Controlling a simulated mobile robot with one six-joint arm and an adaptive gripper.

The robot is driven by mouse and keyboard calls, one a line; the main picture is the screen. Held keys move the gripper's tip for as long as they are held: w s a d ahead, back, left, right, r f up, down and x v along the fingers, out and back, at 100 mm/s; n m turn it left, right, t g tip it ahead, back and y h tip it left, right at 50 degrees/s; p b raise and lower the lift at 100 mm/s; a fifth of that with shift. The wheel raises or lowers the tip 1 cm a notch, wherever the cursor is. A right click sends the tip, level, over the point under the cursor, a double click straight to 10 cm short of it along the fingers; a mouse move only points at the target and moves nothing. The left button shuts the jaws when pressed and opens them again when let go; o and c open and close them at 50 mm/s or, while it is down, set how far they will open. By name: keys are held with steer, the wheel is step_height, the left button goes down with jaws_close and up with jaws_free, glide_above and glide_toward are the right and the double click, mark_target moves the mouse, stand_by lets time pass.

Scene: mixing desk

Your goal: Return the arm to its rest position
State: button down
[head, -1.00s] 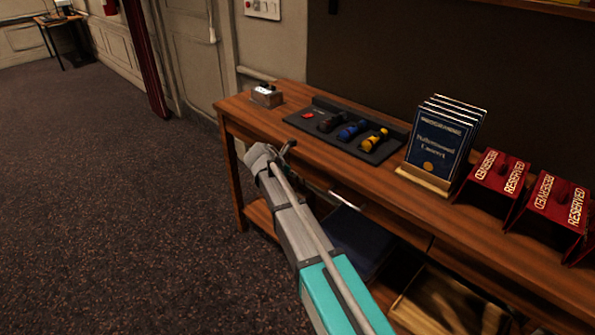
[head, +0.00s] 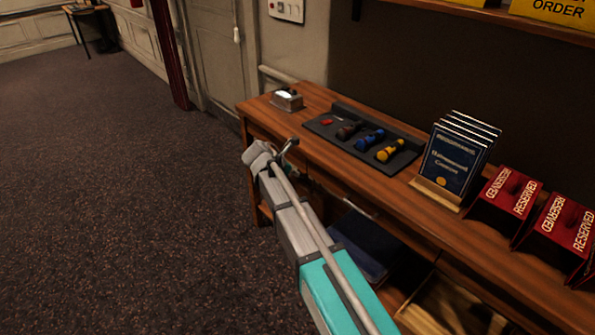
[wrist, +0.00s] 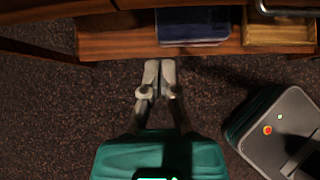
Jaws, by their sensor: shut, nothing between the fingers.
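My gripper (wrist: 160,68) shows in the wrist view with its two grey fingers together and nothing between them. It hangs over the dark carpet, just short of the desk's lower shelf (wrist: 120,45) in that picture. In the head view my arm reaches up from the bottom, with its far end beside the front edge of the wooden desk (head: 330,168). The fingers are not clear in that view.
A black tray (head: 352,150) with several coloured handled tools, a small metal box (head: 287,100), a booklet stand (head: 434,193) and red reserved signs (head: 510,190) stand on the desk. A blue item (head: 362,246) lies below. Carpet (head: 120,190) on the left is clear.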

stand_by(0.6)
steer(key=s+d+f+m+g+y, duration=0.3)
steer(key=s+d+m, duration=0.8)
steer(key=s+m, duration=0.15)
steer(key=s+d+f+m+g+y, duration=0.2)
steer(key=s+d+m+g+y, duration=0.1)
steer(key=s+d+m, duration=1)
step_height(320, 180, up, 13)
steer(key=w+a+m+p, duration=0.1)
steer(key=p, duration=1.2)
steer(key=shift+w+a+f, duration=0.15)
steer(key=shift+a, duration=0.15)
